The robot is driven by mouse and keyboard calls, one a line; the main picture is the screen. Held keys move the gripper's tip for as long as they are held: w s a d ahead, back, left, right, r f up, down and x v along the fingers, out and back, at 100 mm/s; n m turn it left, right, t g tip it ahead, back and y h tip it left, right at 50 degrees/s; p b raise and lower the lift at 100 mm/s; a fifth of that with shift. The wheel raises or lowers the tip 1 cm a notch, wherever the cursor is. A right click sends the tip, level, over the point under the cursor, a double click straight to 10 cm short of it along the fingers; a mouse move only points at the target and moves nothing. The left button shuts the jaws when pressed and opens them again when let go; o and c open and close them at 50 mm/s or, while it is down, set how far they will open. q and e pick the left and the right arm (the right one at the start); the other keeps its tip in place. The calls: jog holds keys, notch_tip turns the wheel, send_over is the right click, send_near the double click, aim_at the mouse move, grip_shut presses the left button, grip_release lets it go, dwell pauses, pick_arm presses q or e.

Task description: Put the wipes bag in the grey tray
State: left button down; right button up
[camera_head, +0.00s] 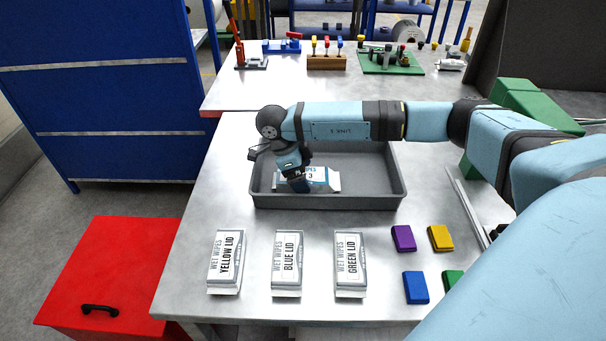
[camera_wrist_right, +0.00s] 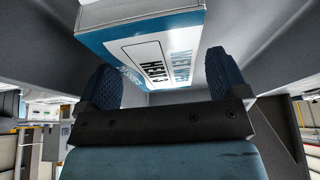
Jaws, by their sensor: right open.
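A white and blue wipes bag (camera_head: 320,178) lies inside the grey tray (camera_head: 335,202), towards its left half. My right arm reaches in from the right over the tray, and my right gripper (camera_head: 298,186) points down at the bag's left part, hiding some of it. In the right wrist view the bag (camera_wrist_right: 160,50) shows close up just past the two blue ribbed fingers. The fingers are apart, so the right gripper is open; I cannot tell whether they touch the bag. My left gripper is not in view.
Three wipes packs stand in front of the tray: yellow lid (camera_head: 226,262), blue lid (camera_head: 287,264) and green lid (camera_head: 349,264). Coloured blocks, including a purple one (camera_head: 403,238), lie right of them. A red cabinet (camera_head: 110,270) stands left of the table.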

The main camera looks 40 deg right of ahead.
jog(key=v, duration=1.1)
jog(key=shift+r, duration=0.2)
jog(key=shift+a+f, duration=0.1)
